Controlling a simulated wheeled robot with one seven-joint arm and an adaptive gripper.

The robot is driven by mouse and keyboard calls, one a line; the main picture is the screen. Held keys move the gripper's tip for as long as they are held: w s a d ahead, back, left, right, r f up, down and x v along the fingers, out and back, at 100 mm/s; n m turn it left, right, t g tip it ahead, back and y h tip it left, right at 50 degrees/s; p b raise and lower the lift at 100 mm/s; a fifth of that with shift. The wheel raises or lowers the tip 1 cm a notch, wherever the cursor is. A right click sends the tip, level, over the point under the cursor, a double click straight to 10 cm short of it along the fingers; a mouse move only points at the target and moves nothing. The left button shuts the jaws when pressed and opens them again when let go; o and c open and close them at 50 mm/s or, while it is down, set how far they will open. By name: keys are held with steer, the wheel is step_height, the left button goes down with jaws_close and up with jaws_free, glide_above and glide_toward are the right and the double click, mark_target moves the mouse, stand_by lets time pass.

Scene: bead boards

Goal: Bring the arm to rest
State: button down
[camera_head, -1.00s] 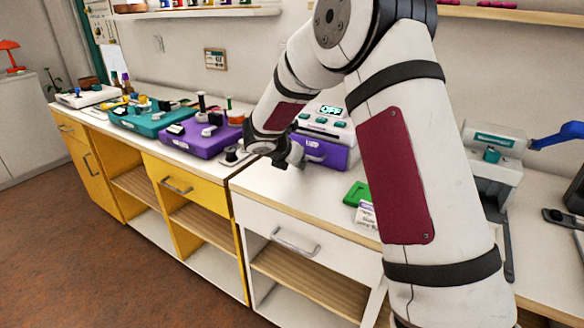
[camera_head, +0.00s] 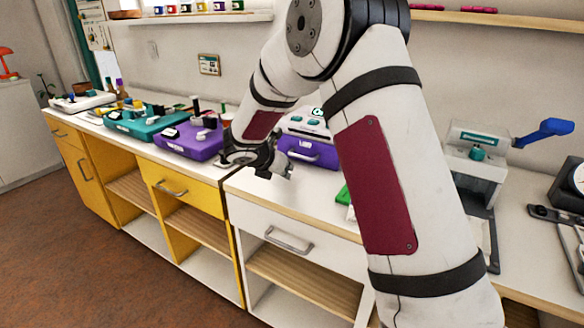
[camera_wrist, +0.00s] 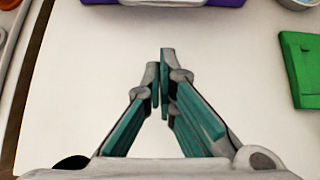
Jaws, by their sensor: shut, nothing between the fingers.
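My gripper (camera_wrist: 160,80) is shut and empty in the wrist view, its two fingertips together above the bare white counter (camera_wrist: 75,75). In the head view my gripper (camera_head: 284,170) is small and dark, low over the white counter. It is in front of the purple machine (camera_head: 312,152) and just right of the gap between the yellow and white cabinets. My arm crosses the middle of the head view and hides part of the counter.
A green object (camera_wrist: 305,70) lies right of the fingers. A purple board (camera_head: 190,142) and a teal board (camera_head: 140,122) stand to the left on the counter. A grey press with a blue lever (camera_head: 545,132) stands at the right. The counter under the gripper is clear.

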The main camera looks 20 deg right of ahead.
steer(key=p+v, duration=0.1)
steer(key=v, duration=0.7)
steer(key=shift+r, duration=0.4)
